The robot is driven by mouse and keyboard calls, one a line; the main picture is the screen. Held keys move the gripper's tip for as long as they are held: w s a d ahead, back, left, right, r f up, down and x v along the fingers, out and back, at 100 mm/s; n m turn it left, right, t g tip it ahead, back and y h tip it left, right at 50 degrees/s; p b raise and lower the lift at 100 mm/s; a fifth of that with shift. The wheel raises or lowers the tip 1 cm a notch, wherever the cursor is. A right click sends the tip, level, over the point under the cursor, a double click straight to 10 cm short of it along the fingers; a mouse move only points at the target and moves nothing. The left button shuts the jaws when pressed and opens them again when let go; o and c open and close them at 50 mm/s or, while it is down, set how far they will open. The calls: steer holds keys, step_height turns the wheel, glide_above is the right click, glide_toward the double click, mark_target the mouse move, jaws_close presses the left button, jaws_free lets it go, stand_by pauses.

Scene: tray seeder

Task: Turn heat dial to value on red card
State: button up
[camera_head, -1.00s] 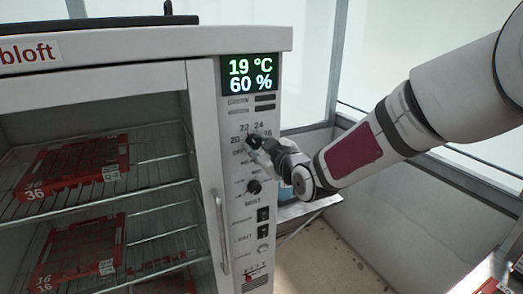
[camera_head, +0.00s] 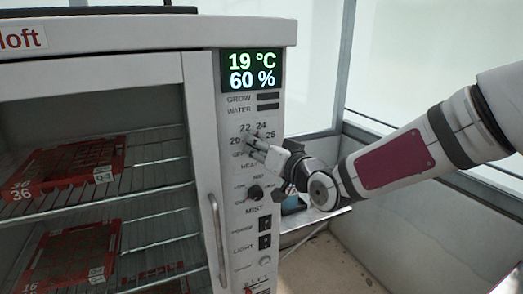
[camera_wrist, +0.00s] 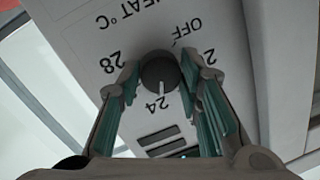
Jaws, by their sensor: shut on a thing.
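The dark round heat dial (camera_wrist: 160,72) is on the white control panel, seen upside down in the wrist view. Its white pointer line points at about 24. Marks 28, 24 and OFF show around it; other numbers are partly hidden by my fingers. My gripper (camera_wrist: 161,80) has its teal-padded fingers on either side of the dial, shut on it. In the head view my gripper (camera_head: 255,147) reaches the panel from the right and hides most of the dial. I cannot make out a separate red card with a readable value.
The display (camera_head: 252,71) reads 19 °C and 60 %. A mist dial (camera_head: 254,192) and switches (camera_head: 264,225) sit below. The door handle (camera_head: 217,240) is to the left. Red trays (camera_head: 66,167) with number tags lie on wire shelves behind the door.

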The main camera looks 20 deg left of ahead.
steer(key=shift+s+a+f+m+t+y, duration=0.1)
steer(key=shift+m+y, duration=0.15)
steer(key=shift+m, duration=1.4)
steer(key=shift+w+d+m+t+y, duration=0.1)
steer(key=shift+m+y, duration=0.1)
steer(key=shift+m, duration=1.4)
steer(key=shift+s+a+f+m+t+y, duration=0.1)
steer(key=shift+m+y, duration=0.15)
steer(key=shift+m, duration=1.4)
steer(key=o, duration=1.2)
steer(key=shift+c, duration=0.2)
steer(key=shift+r, duration=0.1)
steer(key=v, duration=1.2)
